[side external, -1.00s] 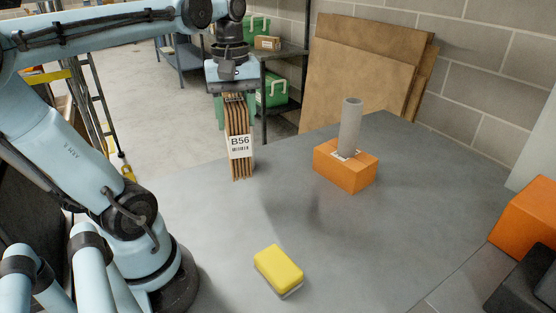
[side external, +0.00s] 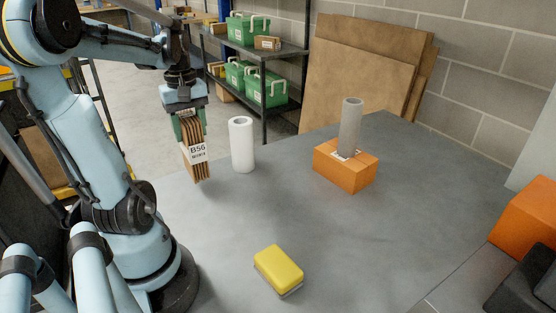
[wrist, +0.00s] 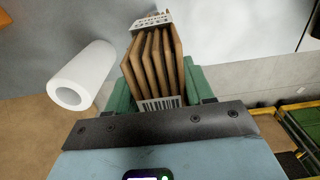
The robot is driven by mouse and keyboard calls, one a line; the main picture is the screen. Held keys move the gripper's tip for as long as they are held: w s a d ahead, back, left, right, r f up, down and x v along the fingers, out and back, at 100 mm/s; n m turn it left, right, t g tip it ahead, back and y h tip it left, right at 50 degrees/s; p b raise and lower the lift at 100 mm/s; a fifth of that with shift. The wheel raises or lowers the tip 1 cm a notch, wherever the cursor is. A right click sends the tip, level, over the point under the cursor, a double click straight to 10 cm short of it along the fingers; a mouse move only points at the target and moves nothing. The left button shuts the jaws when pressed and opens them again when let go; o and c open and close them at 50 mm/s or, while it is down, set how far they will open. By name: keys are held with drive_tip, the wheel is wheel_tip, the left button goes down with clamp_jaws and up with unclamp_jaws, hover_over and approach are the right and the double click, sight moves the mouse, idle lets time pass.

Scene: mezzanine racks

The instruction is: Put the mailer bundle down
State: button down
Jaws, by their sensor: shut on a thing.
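The mailer bundle (side external: 193,148) is a stack of several brown cardboard mailers with a white label reading B56. My gripper (side external: 188,122) is shut on its upper end and the bundle hangs down, slightly tilted, at the left part of the grey table (side external: 340,240). I cannot tell whether its lower end touches the table. In the wrist view the bundle (wrist: 155,65) sits between the green fingers of my gripper (wrist: 160,88), with a barcode label on the near side.
A white roll (side external: 242,145) stands upright just right of the bundle. An orange block (side external: 330,172) with a grey tube (side external: 350,125) stands farther right. A yellow sponge (side external: 278,268) lies at the front. The table's middle is clear. Shelves with green boxes (side external: 266,88) stand behind.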

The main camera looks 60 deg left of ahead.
drive_tip(key=shift+a+f, duration=0.1)
drive_tip(key=shift+f, duration=2.05)
drive_tip(key=shift+c, duration=2.2)
unclamp_jaws()
